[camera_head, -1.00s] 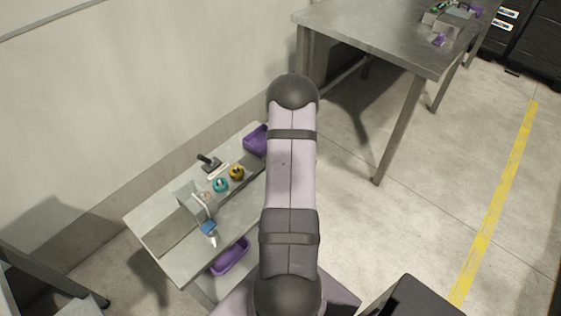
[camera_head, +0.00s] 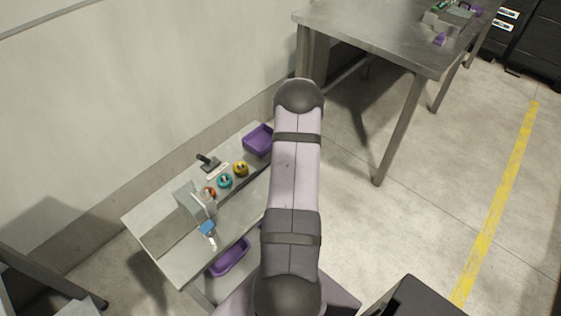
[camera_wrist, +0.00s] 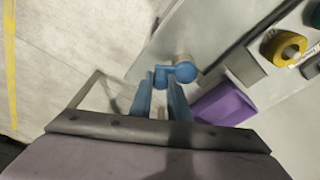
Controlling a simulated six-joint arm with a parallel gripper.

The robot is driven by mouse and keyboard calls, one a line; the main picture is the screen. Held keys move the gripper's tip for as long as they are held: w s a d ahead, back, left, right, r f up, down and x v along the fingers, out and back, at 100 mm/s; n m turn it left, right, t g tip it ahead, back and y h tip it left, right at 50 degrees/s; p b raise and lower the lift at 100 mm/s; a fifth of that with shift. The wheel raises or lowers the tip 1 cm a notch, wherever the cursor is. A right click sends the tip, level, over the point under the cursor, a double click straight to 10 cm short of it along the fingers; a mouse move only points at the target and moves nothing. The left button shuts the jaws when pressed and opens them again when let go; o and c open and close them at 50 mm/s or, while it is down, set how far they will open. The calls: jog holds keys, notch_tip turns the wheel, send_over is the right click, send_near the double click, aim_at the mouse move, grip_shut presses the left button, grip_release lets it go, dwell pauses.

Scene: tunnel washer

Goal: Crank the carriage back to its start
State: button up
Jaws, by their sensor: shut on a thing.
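A blue crank (camera_wrist: 180,72) with a pale round hub shows in the wrist view beside the metal bench. My gripper (camera_wrist: 160,88) is shut on the crank's handle, with one blue-grey finger on each side. The grip is hidden behind my arm in the head view. The carriage itself is hard to make out. An orange (camera_head: 209,193), a teal (camera_head: 225,181) and a yellow (camera_head: 240,169) round piece stand in a row on it. The orange one is closest to the grey tunnel housing (camera_head: 189,198); the yellow one also shows in the wrist view (camera_wrist: 285,48).
A purple tray (camera_head: 258,140) stands at the bench's far end, near the crank in the wrist view (camera_wrist: 223,105). Another purple tray (camera_head: 229,258) is lower down. A dark-handled tool (camera_head: 208,162) and a blue-and-white item (camera_head: 207,230) lie on the bench (camera_head: 160,226).

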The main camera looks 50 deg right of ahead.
jog(key=shift+w, duration=0.15)
jog(key=shift+w+d+b, duration=0.6)
jog(key=shift+w+b, duration=0.05)
jog(key=shift+w, duration=0.1)
jog(key=shift+w+d, duration=0.15)
jog(key=shift+w, duration=0.1)
jog(key=shift+w+d+b, duration=0.1)
jog(key=shift+w+b, duration=0.35)
jog(key=shift+w, duration=0.2)
jog(key=o, duration=0.8)
